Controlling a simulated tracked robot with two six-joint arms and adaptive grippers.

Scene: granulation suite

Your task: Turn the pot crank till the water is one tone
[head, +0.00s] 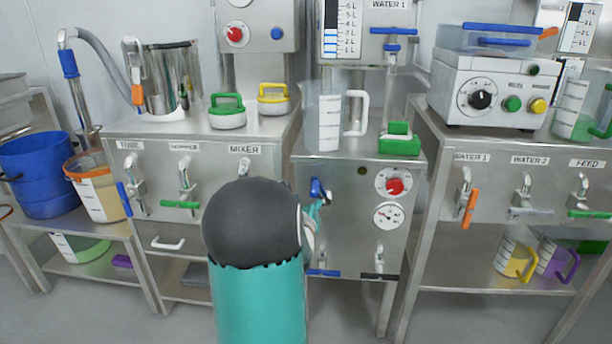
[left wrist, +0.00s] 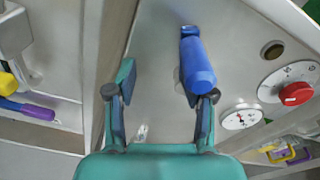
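The steel pot (head: 172,82) stands at the back left of the left cabinet's top. An orange grip (head: 137,92) hangs on a bent rod at its left side, which looks like the crank. The water inside cannot be seen. My left gripper (head: 317,212) is in front of the middle cabinet, away from the pot, partly hidden by my arm. In the left wrist view my left gripper (left wrist: 158,85) has its fingers apart, with nothing clearly held. A blue lever handle (left wrist: 197,62) is at its right finger; contact cannot be told. The right gripper is not in view.
Green (head: 227,110) and yellow (head: 273,98) handled lids and a clear jug (head: 323,115) stand on the cabinet tops. A red dial (head: 395,185) and a gauge (head: 389,215) are right of the blue lever (head: 317,188). A blue bucket (head: 38,175) stands at the left.

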